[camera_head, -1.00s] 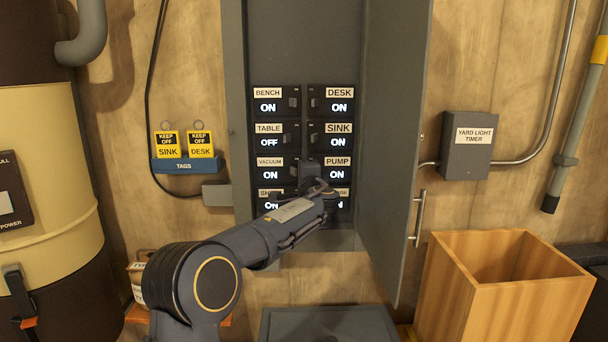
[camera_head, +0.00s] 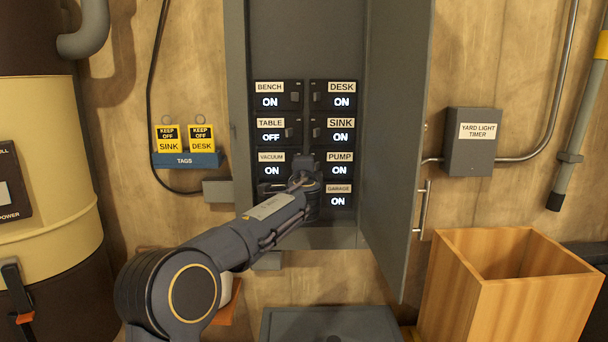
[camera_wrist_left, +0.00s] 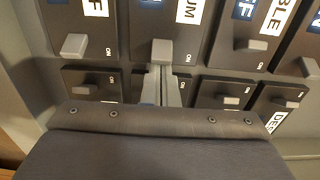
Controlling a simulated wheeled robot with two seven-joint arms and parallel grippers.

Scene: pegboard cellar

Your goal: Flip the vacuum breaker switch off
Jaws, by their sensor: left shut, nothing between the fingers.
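The vacuum breaker (camera_head: 271,170) is in the left column of the open panel, third row, and its display reads ON. Its lever is hidden by my gripper in the head view. In the left wrist view the vacuum breaker's grey lever (camera_wrist_left: 162,51) shows, beside the label ending "UM". My left gripper (camera_head: 303,160) is shut and empty at the vacuum breaker's right end. In the left wrist view the shut fingers (camera_wrist_left: 161,75) are right by the lever; I cannot tell whether they touch it. My right gripper is not in view.
Neighbouring breakers are close: table (camera_head: 270,136) reads OFF, pump (camera_head: 339,170) and garage (camera_head: 338,201) read ON. My arm hides the breaker below vacuum. The cabinet door (camera_head: 398,150) stands open on the right. A tag holder (camera_head: 185,160) hangs left; a wooden box (camera_head: 510,290) stands lower right.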

